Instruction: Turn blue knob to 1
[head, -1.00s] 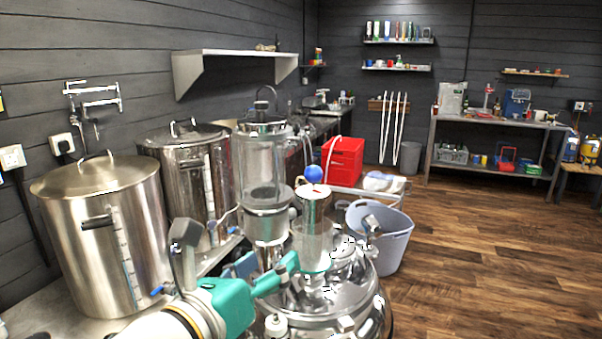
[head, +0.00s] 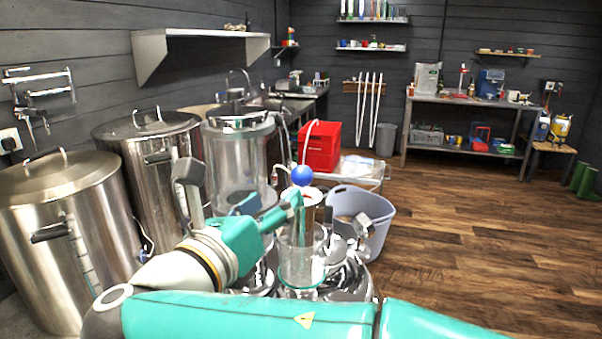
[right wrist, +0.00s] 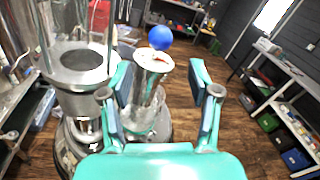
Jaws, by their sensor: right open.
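A round blue knob (head: 302,176) stands at the top of a shiny metal cylinder (head: 305,222). In the right wrist view the blue knob (right wrist: 160,38) shows above a pale top face with a red mark (right wrist: 153,59). I cannot read any number there. My right gripper (head: 268,206) is open and empty, to the left of and a little below the knob in the head view. In the right wrist view its two fingers (right wrist: 160,80) stand apart, with the cylinder showing between them, nearer the left finger. My left gripper is not in view.
A clear glass cylinder (head: 238,165) stands close to the left. Large steel pots (head: 70,235) line the left wall. A red crate (head: 320,147) and a grey-blue tub (head: 358,232) are beyond. The wooden floor (head: 460,240) at right is clear.

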